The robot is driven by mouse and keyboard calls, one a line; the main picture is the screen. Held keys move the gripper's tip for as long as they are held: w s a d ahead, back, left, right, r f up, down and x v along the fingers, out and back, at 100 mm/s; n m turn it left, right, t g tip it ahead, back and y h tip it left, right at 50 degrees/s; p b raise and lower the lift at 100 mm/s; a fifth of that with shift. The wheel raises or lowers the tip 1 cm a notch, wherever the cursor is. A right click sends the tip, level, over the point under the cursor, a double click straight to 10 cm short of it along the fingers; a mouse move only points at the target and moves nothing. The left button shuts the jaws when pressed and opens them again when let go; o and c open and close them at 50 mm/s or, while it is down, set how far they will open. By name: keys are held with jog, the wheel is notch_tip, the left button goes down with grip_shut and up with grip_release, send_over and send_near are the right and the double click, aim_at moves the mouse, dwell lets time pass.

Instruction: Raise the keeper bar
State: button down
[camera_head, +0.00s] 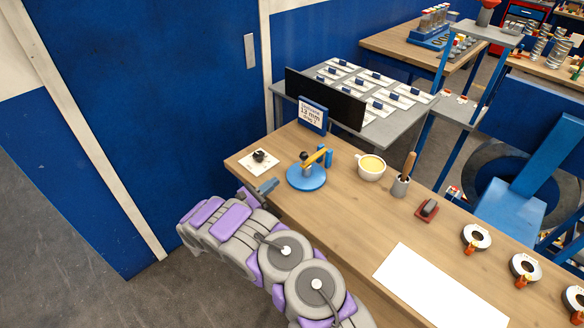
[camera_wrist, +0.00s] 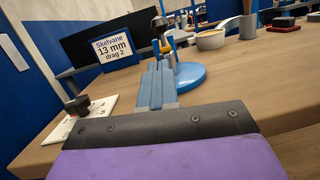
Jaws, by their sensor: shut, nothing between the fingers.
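A round blue base (camera_head: 306,178) stands on the wooden bench near its left end. A yellow bar (camera_head: 317,157), which looks like the keeper bar, lies across its top at a slight tilt. A dark knob (camera_head: 304,155) is at the bar's left and a blue post (camera_head: 329,158) at its right. In the wrist view, the blue base (camera_wrist: 190,76) is beyond my fingers, which hide part of it. My gripper (camera_head: 270,185) is shut and empty, left of the base and apart from it in the head view. Its blue fingers (camera_wrist: 157,80) lie together in the wrist view.
A white card with a black knob (camera_head: 259,156) lies left of the base. A sign reading "13 mm" (camera_head: 312,115) stands behind. A cup (camera_head: 371,167), a brush holder (camera_head: 400,186) and a red-based block (camera_head: 427,209) stand to the right. A white sheet (camera_head: 440,285) lies in front.

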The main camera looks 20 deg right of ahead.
jog(key=b+x, duration=0.2)
jog(key=x, duration=0.8)
jog(key=shift+d, duration=0.1)
jog(key=shift+r, duration=0.1)
